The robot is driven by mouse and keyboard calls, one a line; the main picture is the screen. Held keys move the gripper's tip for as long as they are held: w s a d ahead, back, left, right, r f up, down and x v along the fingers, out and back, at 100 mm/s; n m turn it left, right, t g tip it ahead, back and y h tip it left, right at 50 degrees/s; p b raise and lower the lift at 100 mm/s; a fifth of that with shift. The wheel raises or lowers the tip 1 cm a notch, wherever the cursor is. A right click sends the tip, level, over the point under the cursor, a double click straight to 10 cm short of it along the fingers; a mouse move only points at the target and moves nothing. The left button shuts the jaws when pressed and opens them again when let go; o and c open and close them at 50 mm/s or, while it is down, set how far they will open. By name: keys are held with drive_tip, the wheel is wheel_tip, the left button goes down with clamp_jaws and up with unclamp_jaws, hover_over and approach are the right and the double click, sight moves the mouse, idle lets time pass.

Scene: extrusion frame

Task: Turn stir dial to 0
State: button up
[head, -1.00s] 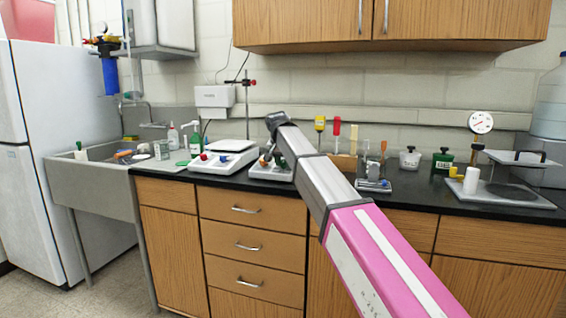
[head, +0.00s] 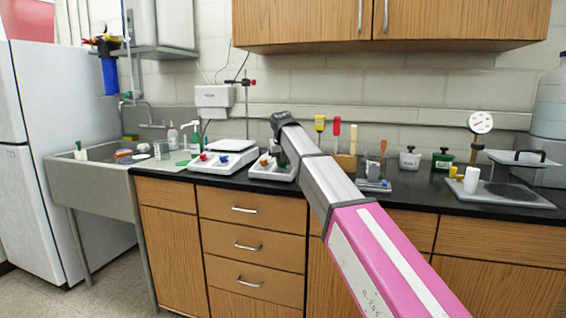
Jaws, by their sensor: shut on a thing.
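Two white stirrers stand on the black counter. The left stirrer (head: 231,144) has a white top, a red knob (head: 203,156) and a blue knob (head: 224,159) on its front. The right stirrer (head: 262,174) shows one orange-red knob (head: 264,160); the right part of its front is covered by my arm. My gripper (head: 283,160) points down there, small and dark, mostly hidden behind my arm. It is shut at the place of the right stirrer's stir dial, which is itself hidden. The dial's setting cannot be read.
A stand with a red clamp (head: 247,82) rises behind the stirrers. To the right are a wooden block with tools (head: 345,162), a small balance (head: 373,185), jars (head: 409,160) and a tray (head: 500,195). The sink (head: 90,180) is at left.

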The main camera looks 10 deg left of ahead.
drive_tip(key=n, duration=0.3)
drive_tip(key=n+g+y, duration=0.1)
drive_tip(key=n, duration=0.7)
drive_tip(key=shift+w+g, duration=0.1)
drive_tip(key=shift+g, duration=0.2)
drive_tip(key=shift+n+g, duration=0.4)
drive_tip(key=shift+n, duration=1.6)
drive_tip(key=o, duration=0.9)
drive_tip(key=shift+r, duration=0.1)
drive_tip(key=v, duration=1)
drive_tip(key=shift+d+r, duration=0.2)
drive_tip(key=shift+r, duration=0.1)
